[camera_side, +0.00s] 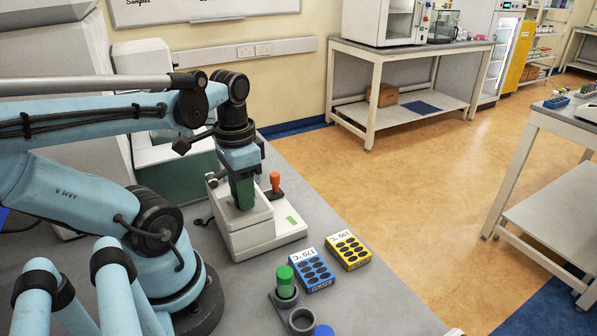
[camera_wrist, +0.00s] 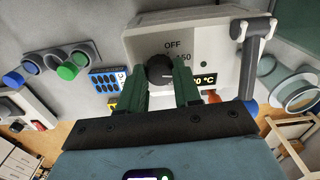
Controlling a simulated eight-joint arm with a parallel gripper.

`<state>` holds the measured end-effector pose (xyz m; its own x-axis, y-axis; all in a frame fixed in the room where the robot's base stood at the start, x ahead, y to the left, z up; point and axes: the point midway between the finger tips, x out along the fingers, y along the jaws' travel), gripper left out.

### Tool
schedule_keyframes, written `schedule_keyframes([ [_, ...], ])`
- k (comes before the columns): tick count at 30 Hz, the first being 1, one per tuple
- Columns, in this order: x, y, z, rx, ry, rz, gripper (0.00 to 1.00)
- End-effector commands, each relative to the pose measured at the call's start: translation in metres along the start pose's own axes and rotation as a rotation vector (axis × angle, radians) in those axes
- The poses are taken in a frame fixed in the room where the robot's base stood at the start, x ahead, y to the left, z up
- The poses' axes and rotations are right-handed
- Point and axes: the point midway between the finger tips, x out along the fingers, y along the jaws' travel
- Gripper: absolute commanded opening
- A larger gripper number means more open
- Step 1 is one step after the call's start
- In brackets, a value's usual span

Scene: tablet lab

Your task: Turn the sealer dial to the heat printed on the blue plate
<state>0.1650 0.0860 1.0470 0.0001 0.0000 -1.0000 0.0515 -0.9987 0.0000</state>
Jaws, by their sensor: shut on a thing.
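The sealer (camera_side: 255,231) is a pale bench unit in the side view; its face (camera_wrist: 200,48) fills the upper middle of the wrist view. The black dial (camera_wrist: 159,68) is between the two green fingers of my gripper (camera_wrist: 161,75), which is shut on it. OFF is printed above the dial and 150 to its upper right. A pale mark on the dial seems to point right. A display (camera_wrist: 202,80) ending in "0 °C" is partly covered by a finger. The blue plate (camera_side: 312,271) reads 170 °C. In the side view my gripper (camera_side: 243,200) hides the dial.
A yellow plate (camera_side: 348,251) reading 190 °C lies beside the blue one. An orange-red handle (camera_side: 275,182) stands close to my gripper.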

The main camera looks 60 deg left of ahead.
Motion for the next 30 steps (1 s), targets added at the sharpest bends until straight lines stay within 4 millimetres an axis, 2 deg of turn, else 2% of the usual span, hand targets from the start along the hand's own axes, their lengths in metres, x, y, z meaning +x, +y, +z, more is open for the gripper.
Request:
schedule_keyframes([
  [12, -0.0004, 0.0000, -0.0001, 0.226, -0.001, 0.000, 0.02],
  [30, -0.0005, 0.0000, -0.0001, 0.271, -0.001, 0.001, 0.02],
])
